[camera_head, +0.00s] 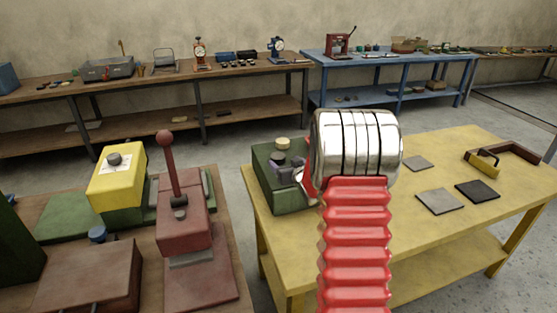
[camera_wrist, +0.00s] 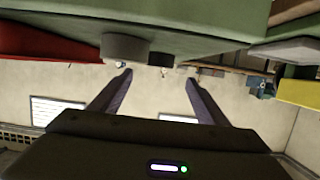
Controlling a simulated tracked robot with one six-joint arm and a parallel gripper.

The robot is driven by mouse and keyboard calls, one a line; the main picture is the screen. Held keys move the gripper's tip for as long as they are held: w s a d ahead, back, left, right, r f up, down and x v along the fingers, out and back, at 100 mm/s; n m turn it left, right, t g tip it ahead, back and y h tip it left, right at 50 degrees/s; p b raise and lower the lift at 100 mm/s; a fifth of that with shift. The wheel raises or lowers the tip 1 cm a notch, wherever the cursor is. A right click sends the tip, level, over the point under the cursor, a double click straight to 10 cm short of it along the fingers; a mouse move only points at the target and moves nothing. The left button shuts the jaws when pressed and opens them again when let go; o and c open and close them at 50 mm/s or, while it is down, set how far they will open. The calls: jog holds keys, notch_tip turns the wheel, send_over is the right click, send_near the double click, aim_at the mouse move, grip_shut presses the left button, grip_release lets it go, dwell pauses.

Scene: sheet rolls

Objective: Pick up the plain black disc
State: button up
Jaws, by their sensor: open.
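I cannot clearly identify a plain black disc. Small dark round pieces (camera_head: 279,159) sit on a green block (camera_head: 285,197) at the left end of the yellow table, and one may be the disc. My gripper (camera_wrist: 159,88) is open, its two dark fingers apart with nothing seen between them in the wrist view. In the head view my red ribbed arm and silver joint hide most of the gripper, close to the green block's right side. A dark grey round piece (camera_wrist: 125,47) shows beyond the left finger in the wrist view, against a green surface.
The yellow table (camera_head: 440,155) also bears grey square sheets (camera_head: 439,201), a black square sheet (camera_head: 477,191) and a brown angled piece (camera_head: 515,158). A red lever press (camera_head: 184,215) and a yellow block (camera_head: 117,180) stand on the left bench. A blue table (camera_head: 390,60) stands behind.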

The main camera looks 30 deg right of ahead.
aim_at(279, 157)
jog(key=shift+x, duration=1.45)
jog(key=shift+x, duration=2.65)
jog(key=shift+s+f, duration=0.1)
jog(key=shift+c, duration=0.5)
jog(key=c, duration=1.1)
